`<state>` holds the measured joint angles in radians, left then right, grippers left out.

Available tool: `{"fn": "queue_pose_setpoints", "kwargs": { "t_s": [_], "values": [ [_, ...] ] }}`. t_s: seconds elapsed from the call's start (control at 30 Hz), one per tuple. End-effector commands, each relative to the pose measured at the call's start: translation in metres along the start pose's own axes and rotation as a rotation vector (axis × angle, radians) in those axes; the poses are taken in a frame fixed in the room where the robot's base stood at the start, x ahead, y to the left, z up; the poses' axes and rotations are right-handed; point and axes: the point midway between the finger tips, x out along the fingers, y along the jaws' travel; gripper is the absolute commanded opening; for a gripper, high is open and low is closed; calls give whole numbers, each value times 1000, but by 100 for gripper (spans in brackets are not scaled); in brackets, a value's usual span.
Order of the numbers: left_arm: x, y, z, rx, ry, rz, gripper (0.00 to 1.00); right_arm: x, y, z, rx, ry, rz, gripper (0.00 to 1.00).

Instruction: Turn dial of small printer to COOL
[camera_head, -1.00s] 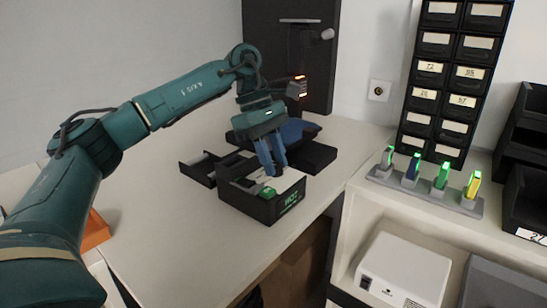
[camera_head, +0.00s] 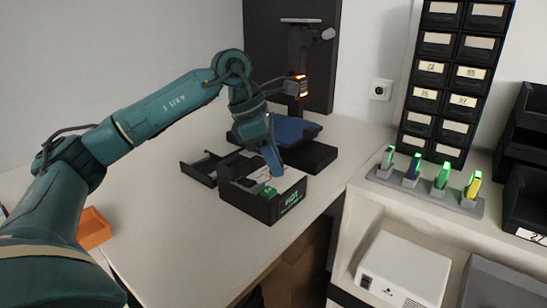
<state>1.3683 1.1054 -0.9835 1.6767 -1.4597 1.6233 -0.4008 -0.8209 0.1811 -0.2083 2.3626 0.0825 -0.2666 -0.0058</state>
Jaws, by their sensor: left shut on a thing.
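The small printer (camera_head: 300,88) appears to be the dark upright machine at the back of the table, with orange lights and a blue bed (camera_head: 292,129). My left gripper (camera_head: 273,161) points down in front of the bed, over the back of a black open box (camera_head: 262,203) with green lettering on its front. Its blue fingers show nearly edge-on, one behind the other. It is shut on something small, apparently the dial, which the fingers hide. I cannot read any dial mark or pointer. My right gripper is not in view.
A black tray (camera_head: 200,168) lies left of the box. An orange bin (camera_head: 94,228) is at the table's left. On the right, a shelf holds a rack (camera_head: 425,192) of lit coloured devices, drawers (camera_head: 440,75) and a white machine (camera_head: 405,268). The table's front is clear.

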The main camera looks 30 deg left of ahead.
Motion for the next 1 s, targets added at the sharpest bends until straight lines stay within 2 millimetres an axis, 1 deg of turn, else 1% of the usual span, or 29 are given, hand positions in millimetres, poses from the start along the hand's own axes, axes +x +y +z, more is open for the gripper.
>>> {"fn": "queue_pose_setpoints", "kwargs": {
  "t_s": [0.3,0.8,0.83,1.0],
  "values": [
    [0,-1,1,-100,-1,41,4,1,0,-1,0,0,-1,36],
    [0,-1,1,-116,-1,48,4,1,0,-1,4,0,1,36],
    [0,-1,1,-116,-1,48,29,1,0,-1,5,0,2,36],
    [0,-1,0,-115,-1,48,43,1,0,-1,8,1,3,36]
  ]
}}
